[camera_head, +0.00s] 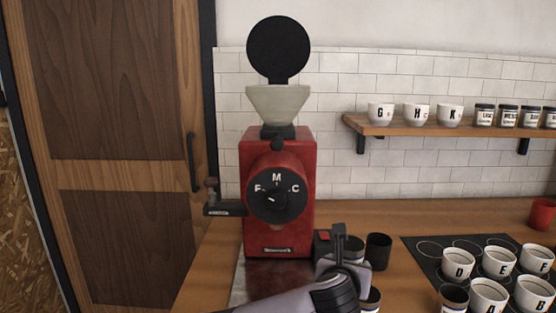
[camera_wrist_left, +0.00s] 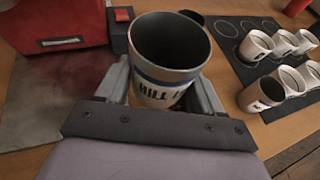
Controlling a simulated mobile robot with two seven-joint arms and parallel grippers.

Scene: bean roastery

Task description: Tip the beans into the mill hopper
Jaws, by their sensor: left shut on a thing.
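The red mill (camera_head: 278,190) stands on the counter with its pale, flared hopper (camera_head: 278,103) on top. A round black lid (camera_head: 279,48) stands raised behind the hopper. My left gripper (camera_head: 347,250) is low, to the right of the mill's base. In the left wrist view its fingers are shut on an upright grey-rimmed tin (camera_wrist_left: 168,75) with partly hidden lettering. The tin's inside looks dark, and I cannot make out beans in it. The mill's red body (camera_wrist_left: 60,25) shows at the upper left there. My right gripper is not in view.
A dark cup (camera_head: 378,250) stands just right of my gripper. Several lettered white cups (camera_head: 458,263) stand on a black mat (camera_head: 425,250) to the right. A wall shelf (camera_head: 400,126) holds cups and jars. The space above the hopper's mouth is clear.

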